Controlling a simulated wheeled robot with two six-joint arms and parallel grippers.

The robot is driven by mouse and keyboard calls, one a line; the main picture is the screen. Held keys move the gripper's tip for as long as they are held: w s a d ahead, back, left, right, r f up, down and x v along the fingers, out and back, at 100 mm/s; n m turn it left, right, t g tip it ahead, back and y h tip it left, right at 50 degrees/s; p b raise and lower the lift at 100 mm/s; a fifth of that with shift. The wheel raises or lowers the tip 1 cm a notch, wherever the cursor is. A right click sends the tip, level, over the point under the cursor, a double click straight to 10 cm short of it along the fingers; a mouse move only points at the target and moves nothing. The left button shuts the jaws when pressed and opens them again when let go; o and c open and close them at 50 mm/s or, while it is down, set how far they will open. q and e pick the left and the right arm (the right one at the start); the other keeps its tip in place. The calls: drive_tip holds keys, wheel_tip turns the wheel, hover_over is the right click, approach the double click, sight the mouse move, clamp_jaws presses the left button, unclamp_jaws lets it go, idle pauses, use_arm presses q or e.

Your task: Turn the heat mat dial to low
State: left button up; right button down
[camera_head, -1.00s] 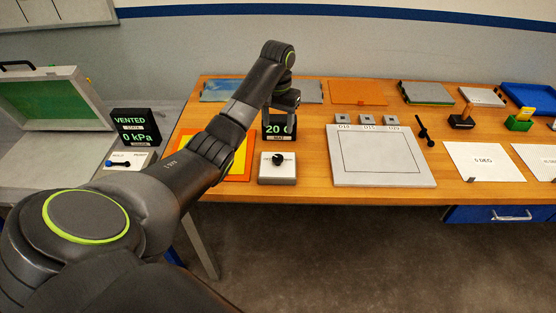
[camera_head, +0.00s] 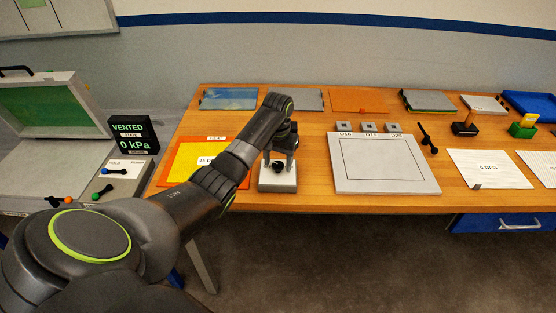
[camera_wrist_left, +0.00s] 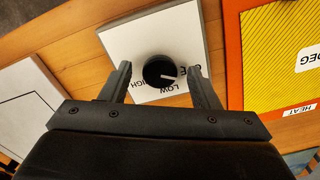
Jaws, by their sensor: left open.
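The heat mat dial is a black knob (camera_head: 277,167) on a white box (camera_head: 278,186) at the table's front edge. In the left wrist view the knob (camera_wrist_left: 160,72) has a white pointer mark that points right, toward the finger on that side. The word LOW shows below the knob, HIGH at lower left, and a partly hidden label at right. My left gripper (camera_head: 279,158) is over the box; in the left wrist view the open fingers (camera_wrist_left: 161,78) stand on either side of the knob, with gaps visible. The orange and yellow heat mat (camera_head: 180,172) lies left of the box. My right gripper is not in view.
A white framed board (camera_head: 425,180) lies right of the dial box. At left are a display reading VENTED, 0 kPa (camera_head: 133,137) and a lever box (camera_head: 118,185). Flat panels line the table's back. My left arm hides part of the heat mat.

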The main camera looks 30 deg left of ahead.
use_arm(q)
drive_tip(key=shift+c, duration=0.2)
drive_tip(key=c, duration=1)
drive_tip(key=shift+o, duration=0.2)
drive_tip(key=shift+r+m+p, duration=0.2)
drive_tip(key=shift+m+p, duration=0.9)
drive_tip(key=shift+p, duration=0.1)
drive_tip(key=m+p, duration=0.2)
drive_tip(key=shift+m, duration=0.4)
drive_tip(key=m+p, duration=0.1)
drive_tip(key=m, duration=0.2)
drive_tip(key=shift+w+f+m+p, duration=0.15)
drive_tip(key=shift+m+p, duration=0.55)
drive_tip(key=shift+m, duration=1.1)
